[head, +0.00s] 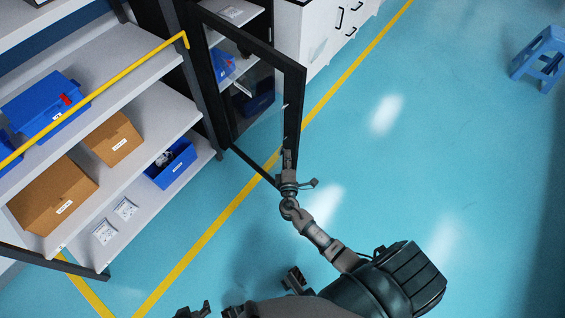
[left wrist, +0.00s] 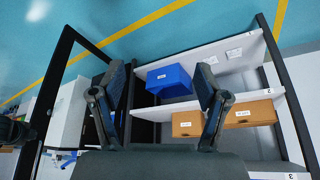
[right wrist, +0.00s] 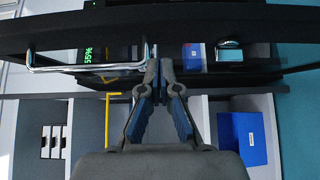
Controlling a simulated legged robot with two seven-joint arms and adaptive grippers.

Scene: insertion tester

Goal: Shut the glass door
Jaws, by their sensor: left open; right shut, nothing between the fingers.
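The glass door (head: 301,88) has a black frame and stands swung out from the dark cabinet (head: 178,35); shelves show through its pane. Its free edge is toward the right in the head view. My right gripper (head: 288,158) is shut and empty at the lower part of that edge. In the right wrist view, its fingertips (right wrist: 161,66) are close to the black door frame (right wrist: 215,32), with the metal handle (right wrist: 88,68) to their left; contact cannot be told. My left gripper (left wrist: 163,82) is open and empty, facing the shelves, with a black frame at the left of its view.
An open shelf unit (head: 178,118) with blue bins (head: 172,163) and cardboard boxes (head: 112,138) stands at left, with a yellow rail (head: 110,85) across it. White drawers (head: 325,30) stand behind the door. A blue stool (head: 541,58) is far right. The floor at right is clear.

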